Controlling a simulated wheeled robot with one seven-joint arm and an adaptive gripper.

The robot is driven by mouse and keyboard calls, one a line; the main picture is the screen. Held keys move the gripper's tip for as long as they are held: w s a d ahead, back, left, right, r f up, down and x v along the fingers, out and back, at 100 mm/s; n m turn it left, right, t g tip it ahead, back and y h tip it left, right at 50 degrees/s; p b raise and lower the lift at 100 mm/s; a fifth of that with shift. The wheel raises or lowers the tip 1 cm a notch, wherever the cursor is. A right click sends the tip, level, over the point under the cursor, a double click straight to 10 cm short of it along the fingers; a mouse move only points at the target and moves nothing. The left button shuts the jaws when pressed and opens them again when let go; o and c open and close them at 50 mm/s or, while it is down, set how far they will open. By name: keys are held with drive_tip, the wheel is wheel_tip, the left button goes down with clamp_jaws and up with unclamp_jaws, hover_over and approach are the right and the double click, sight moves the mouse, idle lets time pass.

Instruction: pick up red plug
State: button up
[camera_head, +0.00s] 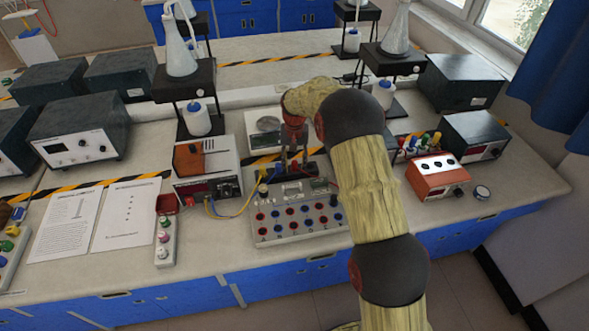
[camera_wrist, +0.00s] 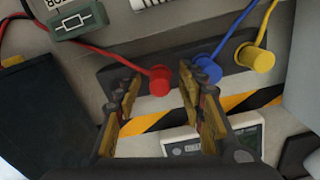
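In the wrist view the red plug (camera_wrist: 159,80), with a red cable running to the upper left, stands at a dark bar-shaped holder (camera_wrist: 128,78). My gripper (camera_wrist: 158,71) is open, with one finger to the left and one to the right of the red plug; neither clearly touches it. In the head view my gripper (camera_head: 293,162) points down behind the socket board (camera_head: 262,239). The red plug is too small or hidden to tell there.
A blue plug (camera_wrist: 208,69) and a yellow plug (camera_wrist: 252,58) stand close to the right of the red plug. A green component block (camera_wrist: 76,19) is at the upper left. A power supply (camera_head: 207,170) stands left of my gripper; an orange box (camera_head: 437,178) is to the right.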

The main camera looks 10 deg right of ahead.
drive_tip(key=shift+f, duration=0.15)
drive_tip(key=shift+c, duration=1.3)
drive_tip(key=c, duration=0.7)
clamp_jaws()
